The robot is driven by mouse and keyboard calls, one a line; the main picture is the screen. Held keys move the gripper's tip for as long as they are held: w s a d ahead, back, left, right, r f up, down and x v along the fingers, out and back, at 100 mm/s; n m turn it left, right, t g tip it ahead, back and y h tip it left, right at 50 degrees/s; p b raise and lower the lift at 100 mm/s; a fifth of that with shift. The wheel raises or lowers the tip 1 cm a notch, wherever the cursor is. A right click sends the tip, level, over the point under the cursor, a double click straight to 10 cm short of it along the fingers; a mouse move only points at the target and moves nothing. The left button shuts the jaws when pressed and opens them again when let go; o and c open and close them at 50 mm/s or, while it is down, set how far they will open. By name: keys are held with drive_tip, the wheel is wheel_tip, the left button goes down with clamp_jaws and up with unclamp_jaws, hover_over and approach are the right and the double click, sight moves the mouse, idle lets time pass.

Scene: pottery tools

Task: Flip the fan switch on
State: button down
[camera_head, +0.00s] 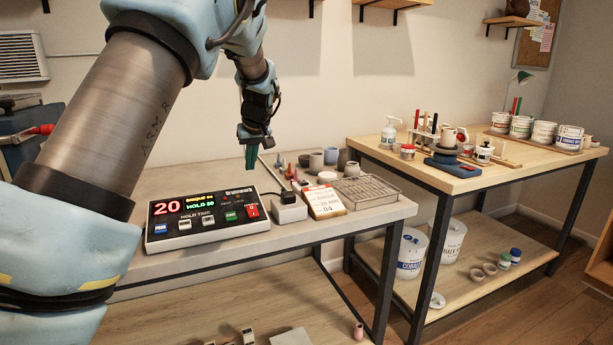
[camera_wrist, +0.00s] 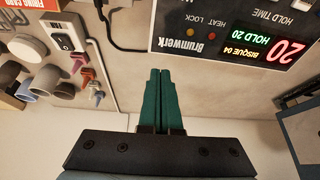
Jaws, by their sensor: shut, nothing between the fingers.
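My gripper (camera_head: 251,166) hangs above the back of the left table, its green fingers pointing down. In the wrist view its two fingers (camera_wrist: 160,72) are together with nothing between them.
A firing card (camera_head: 324,201) and a wire rack (camera_head: 366,190) lie right of the white box. Small cones and pots (camera_head: 316,161) stand behind. A black cable (camera_wrist: 110,35) runs between switch box and control unit. A second table (camera_head: 470,180) holds tubs and tools.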

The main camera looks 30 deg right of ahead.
drive_tip(key=s+d+r+t, duration=0.1)
drive_tip(key=s+d+r, duration=0.1)
drive_tip(key=d, duration=0.7)
drive_tip(key=s+d+r+t+h, duration=0.1)
drive_tip(key=s+d, duration=0.1)
drive_tip(key=d, duration=0.7)
drive_tip(key=shift+s+r+m, duration=0.15)
drive_tip(key=shift+r+m, duration=0.2)
drive_tip(key=shift+m, duration=0.05)
drive_tip(key=p, duration=0.4)
hover_over(303, 182)
drive_tip(key=s, duration=0.2)
wheel_tip(303, 182, down, 8)
drive_tip(key=shift+w+r, duration=0.1)
drive_tip(key=shift+r, duration=0.15)
wheel_tip(303, 182, down, 3)
drive_tip(key=shift+f+p, duration=0.15)
drive_tip(key=shift+p, duration=0.35)
drive_tip(key=shift+s+f, duration=0.2)
drive_tip(key=shift+f, duration=0.35)
